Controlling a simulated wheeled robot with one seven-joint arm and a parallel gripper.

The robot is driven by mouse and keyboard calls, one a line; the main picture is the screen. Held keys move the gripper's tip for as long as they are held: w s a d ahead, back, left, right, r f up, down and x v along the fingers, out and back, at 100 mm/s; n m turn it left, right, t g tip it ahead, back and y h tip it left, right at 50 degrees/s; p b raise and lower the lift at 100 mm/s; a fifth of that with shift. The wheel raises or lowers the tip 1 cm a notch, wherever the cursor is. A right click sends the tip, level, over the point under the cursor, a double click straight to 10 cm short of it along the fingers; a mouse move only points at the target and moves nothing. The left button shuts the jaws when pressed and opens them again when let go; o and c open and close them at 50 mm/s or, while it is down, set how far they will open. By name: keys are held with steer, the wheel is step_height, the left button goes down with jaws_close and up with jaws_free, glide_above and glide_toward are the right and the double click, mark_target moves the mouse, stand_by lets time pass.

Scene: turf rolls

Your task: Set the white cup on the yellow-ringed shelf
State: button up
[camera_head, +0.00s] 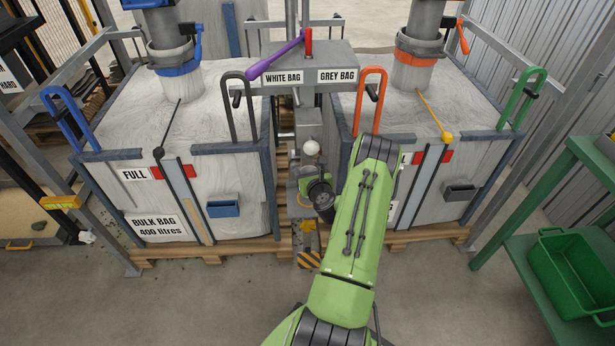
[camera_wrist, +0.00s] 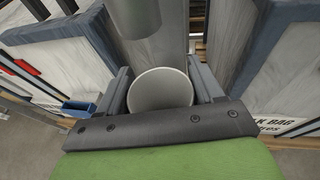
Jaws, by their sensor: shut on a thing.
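The white cup (camera_wrist: 160,92) is between the two dark fingers of my gripper (camera_wrist: 160,84) in the wrist view. My gripper is shut on it, and I look down onto its round mouth. In the head view my green arm reaches up to the central grey post and my gripper cannot be made out clearly. A small round white thing (camera_head: 311,147) shows on the post there; I cannot tell if it is the cup. A yellowish curved edge (camera_head: 304,171) shows just below it, partly hidden; I cannot tell if it is the ringed shelf.
Two full bulk bags in frames, the left (camera_head: 205,170) and the right (camera_head: 455,165), flank the post closely. A grey cylinder (camera_wrist: 134,14) hangs just above the cup in the wrist view. A green rack with a green crate (camera_head: 575,260) stands at right. Front floor is clear.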

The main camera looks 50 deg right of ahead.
step_height(320, 180, down, 4)
steer(key=shift+w+r+b, duration=0.1)
steer(key=shift+r+b, duration=0.05)
steer(key=shift+b, duration=1)
steer(key=shift+r, duration=0.1)
steer(key=o, duration=0.7)
steer(key=shift+f, duration=0.2)
steer(key=shift+c, duration=0.2)
steer(key=o, duration=0.4)
steer(key=shift+r, duration=0.1)
steer(key=shift+o, duration=0.2)
